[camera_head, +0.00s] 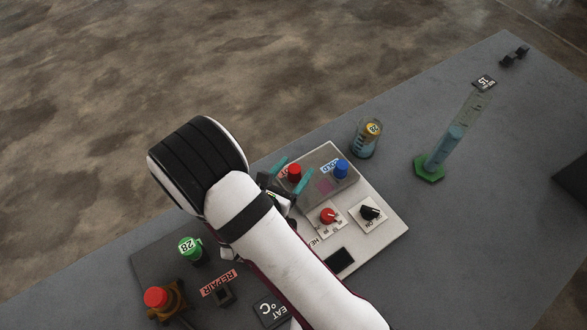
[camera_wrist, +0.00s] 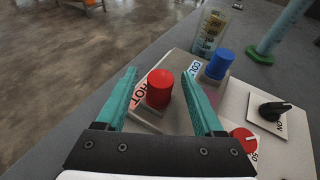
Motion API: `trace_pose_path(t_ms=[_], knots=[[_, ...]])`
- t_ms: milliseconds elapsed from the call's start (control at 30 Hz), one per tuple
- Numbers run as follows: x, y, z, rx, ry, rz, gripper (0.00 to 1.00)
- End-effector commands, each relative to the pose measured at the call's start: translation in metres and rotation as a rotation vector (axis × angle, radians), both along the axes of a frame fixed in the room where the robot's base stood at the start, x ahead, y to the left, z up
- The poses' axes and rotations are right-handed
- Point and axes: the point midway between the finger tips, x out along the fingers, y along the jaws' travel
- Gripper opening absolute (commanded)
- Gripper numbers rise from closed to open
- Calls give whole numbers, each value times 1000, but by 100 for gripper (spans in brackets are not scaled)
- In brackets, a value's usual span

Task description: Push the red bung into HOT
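The red bung (camera_head: 295,172) stands upright by the HOT label on the pale panel; it also shows in the wrist view (camera_wrist: 160,88). The HOT label (camera_wrist: 140,101) is partly covered. A blue bung (camera_head: 341,168) stands to its right, by the COLD label (camera_wrist: 203,70). My gripper (camera_wrist: 158,74) is open, with one teal finger on each side of the red bung and clear gaps between. I cannot tell how deep the bung sits, as its lower end is hidden.
The panel also carries a red dial (camera_head: 328,215) and a black knob (camera_head: 371,212). A beaker (camera_head: 366,140) stands behind it, and a tall measuring cylinder (camera_head: 455,140) to the right. A green-topped bottle (camera_head: 190,250) stands at left. The table's right side has free room.

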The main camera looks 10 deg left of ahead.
Motion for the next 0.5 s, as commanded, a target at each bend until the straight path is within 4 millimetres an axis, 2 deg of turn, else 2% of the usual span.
trace_pose_path(t_ms=[167,400,500], knots=[[-2,1,3,1,0,1,69],[-22,8,34,3,-3,2,69],[-27,8,40,0,-1,1,69]])
